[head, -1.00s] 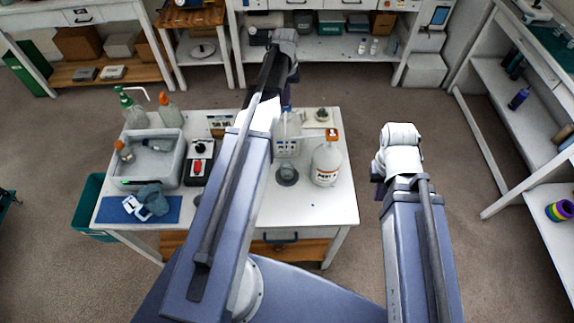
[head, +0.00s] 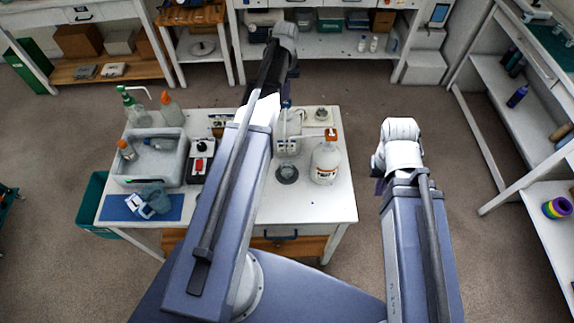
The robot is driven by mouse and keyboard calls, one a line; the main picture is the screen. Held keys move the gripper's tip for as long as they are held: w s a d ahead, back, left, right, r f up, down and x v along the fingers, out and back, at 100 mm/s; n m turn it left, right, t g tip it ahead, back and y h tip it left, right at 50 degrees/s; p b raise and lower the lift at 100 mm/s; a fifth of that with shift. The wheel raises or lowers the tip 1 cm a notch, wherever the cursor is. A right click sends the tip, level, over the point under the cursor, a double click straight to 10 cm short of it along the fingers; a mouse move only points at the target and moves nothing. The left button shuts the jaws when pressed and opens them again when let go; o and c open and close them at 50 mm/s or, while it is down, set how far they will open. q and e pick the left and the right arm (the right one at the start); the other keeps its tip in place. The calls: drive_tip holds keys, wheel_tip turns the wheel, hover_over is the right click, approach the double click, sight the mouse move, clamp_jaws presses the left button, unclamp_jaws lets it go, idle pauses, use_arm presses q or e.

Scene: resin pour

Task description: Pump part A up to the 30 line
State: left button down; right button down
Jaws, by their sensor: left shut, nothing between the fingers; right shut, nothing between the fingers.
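A clear jug (head: 290,145) with a bluish top stands at the middle of the white table, partly hidden behind my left arm. A second jug (head: 325,163) with an orange cap stands to its right. Their labels are too small to read surely.
A grey tub (head: 119,172) with bottles stands on the left, beside a black device (head: 199,163) with a red part. A blue mat (head: 113,208) bears a bluish cup (head: 155,199). Two spray bottles (head: 136,112) (head: 171,110) stand behind. The table's front right is clear.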

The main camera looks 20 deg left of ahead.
use_arm(q)
drive_tip(key=shift+f+b, duration=1.4)
drive_tip(key=shift+f, duration=0.1)
drive_tip(key=shift+r, duration=0.1)
drive_tip(key=shift+r+p, duration=1.5)
drive_tip(key=shift+p, duration=0.1)
drive_tip(key=shift+f+b, duration=0.55)
drive_tip(key=shift+r+p, duration=0.55)
wheel_tip(320, 180, up, 6)
drive_tip(key=p, duration=0.6)
drive_tip(key=shift+r, duration=0.1)
